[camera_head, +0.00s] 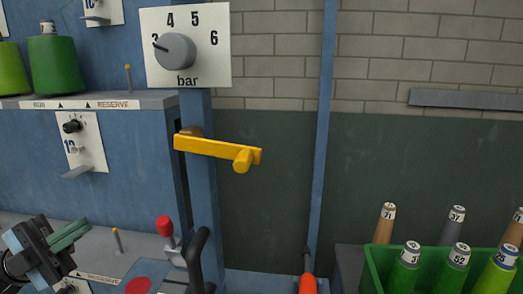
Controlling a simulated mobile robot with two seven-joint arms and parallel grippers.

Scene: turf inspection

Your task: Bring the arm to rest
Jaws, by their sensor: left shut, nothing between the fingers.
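My left gripper (76,232) shows at the lower left edge of the head view, over the blue machine's lower ledge. Its dark body carries greenish fingers, which are shut with nothing between them. It looks apart from the red-knobbed lever (166,228) to its right. The rest of the left arm is outside the frame. My right gripper is not in view.
A yellow crank handle (217,147) sticks out from the blue post, below a bar dial (175,50). A black curved handle (195,262) and an orange-red grip (307,284) stand low. Green cones (55,66) stand on the upper shelf.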

